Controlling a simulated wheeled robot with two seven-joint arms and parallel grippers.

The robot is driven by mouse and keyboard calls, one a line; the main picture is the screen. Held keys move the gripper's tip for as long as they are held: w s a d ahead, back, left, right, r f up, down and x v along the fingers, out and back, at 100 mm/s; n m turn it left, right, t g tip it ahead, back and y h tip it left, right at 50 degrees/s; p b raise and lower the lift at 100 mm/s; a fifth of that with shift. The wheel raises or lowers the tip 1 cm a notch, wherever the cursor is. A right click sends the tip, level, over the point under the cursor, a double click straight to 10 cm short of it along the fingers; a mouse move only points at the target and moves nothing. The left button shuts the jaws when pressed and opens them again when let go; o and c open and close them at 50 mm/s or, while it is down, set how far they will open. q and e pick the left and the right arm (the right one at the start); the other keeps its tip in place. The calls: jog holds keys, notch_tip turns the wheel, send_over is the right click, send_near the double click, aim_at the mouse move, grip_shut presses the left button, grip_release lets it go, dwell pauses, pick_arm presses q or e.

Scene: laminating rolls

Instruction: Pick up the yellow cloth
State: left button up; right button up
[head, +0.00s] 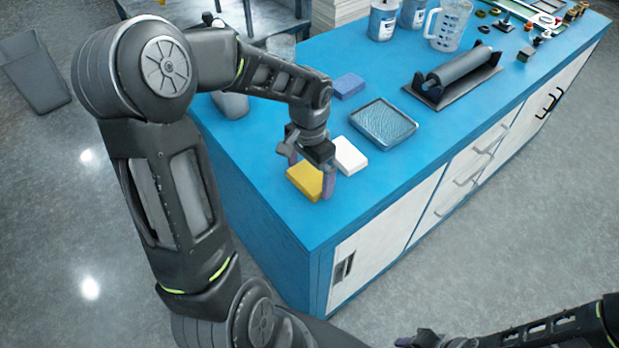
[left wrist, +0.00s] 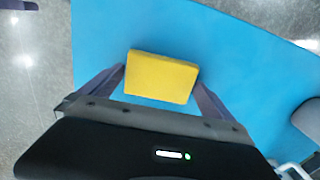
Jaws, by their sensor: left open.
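The yellow cloth (head: 304,181) is a folded block lying on the blue tabletop near its left front corner. In the left wrist view the cloth (left wrist: 161,77) sits between the two fingers. My left gripper (head: 311,177) is open and points down over the cloth, with a finger at either side of it.
A white block (head: 350,155) lies close beside the left gripper. A blue block (head: 348,86), a grey tray (head: 384,122) and a roller on a stand (head: 459,75) are farther back. A clear jug (head: 449,25) and cans (head: 382,20) stand at the far side.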

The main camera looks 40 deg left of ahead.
aim_at(310, 177)
pick_arm(q)
jog(key=shift+c, duration=0.3)
jog(key=c, duration=0.9)
jog(key=shift+c, duration=0.2)
notch_tip(310, 177, up, 10)
jog(key=shift+b, duration=0.45)
